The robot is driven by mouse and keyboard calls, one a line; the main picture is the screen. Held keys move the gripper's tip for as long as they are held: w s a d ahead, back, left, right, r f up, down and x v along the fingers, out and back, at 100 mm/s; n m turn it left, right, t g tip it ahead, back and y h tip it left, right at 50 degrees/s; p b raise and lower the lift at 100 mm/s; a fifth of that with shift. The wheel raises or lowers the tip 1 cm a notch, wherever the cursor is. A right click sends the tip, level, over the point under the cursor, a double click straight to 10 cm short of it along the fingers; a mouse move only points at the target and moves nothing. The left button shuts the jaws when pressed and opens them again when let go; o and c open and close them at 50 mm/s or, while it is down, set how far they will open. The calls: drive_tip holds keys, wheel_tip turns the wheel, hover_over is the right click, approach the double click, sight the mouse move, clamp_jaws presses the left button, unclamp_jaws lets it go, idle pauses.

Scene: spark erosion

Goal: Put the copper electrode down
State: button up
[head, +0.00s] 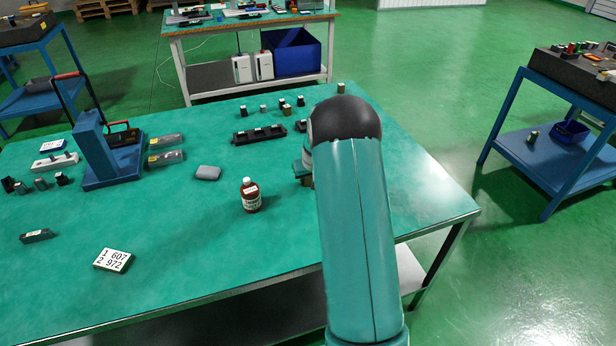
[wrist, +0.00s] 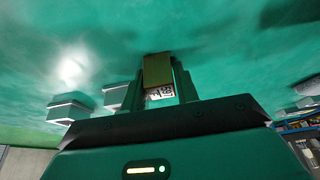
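In the wrist view a brass-coloured block with a small printed label, the copper electrode (wrist: 157,70), sits between the two fingers of my gripper (wrist: 160,84). The fingers lie against both its sides. Its far end is close to the green table surface; I cannot tell whether it touches. In the head view my arm hides most of the gripper, and only a bit of it shows left of the arm, low over the right part of the table (head: 300,240).
A black rack (head: 259,134) and several small electrode pieces (head: 286,110) stand behind. A blue stand (head: 100,155) and a numbered card (head: 113,260) are further left. The front middle is clear.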

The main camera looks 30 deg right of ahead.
drive_tip(key=o, duration=0.3)
drive_tip(key=shift+r, duration=0.2)
drive_tip(key=v, duration=1.2)
drive_tip(key=s+a+r+n, duration=0.1)
drive_tip(key=s+a+r, duration=0.4)
drive_tip(key=a+r, duration=0.3)
drive_tip(key=s+a+r, duration=0.5)
drive_tip(key=a+r, duration=0.2)
drive_tip(key=a, duration=0.2)
drive_tip(key=shift+n+t+y, duration=0.6)
drive_tip(key=shift+n, duration=0.3)
drive_tip(key=s+a+r, duration=0.1)
drive_tip(key=s+a, duration=0.3)
drive_tip(key=s, duration=0.2)
drive_tip(key=s+a+r, duration=0.1)
drive_tip(key=s+a, duration=0.3)
drive_tip(key=s, duration=0.3)
drive_tip(key=s+a+r, duration=0.1)
drive_tip(key=s+a, duration=0.3)
drive_tip(key=s, duration=0.2)
drive_tip(key=shift+s+a, duration=0.15)
drive_tip(key=shift+s, duration=0.25)
drive_tip(key=shift+o, duration=0.5)
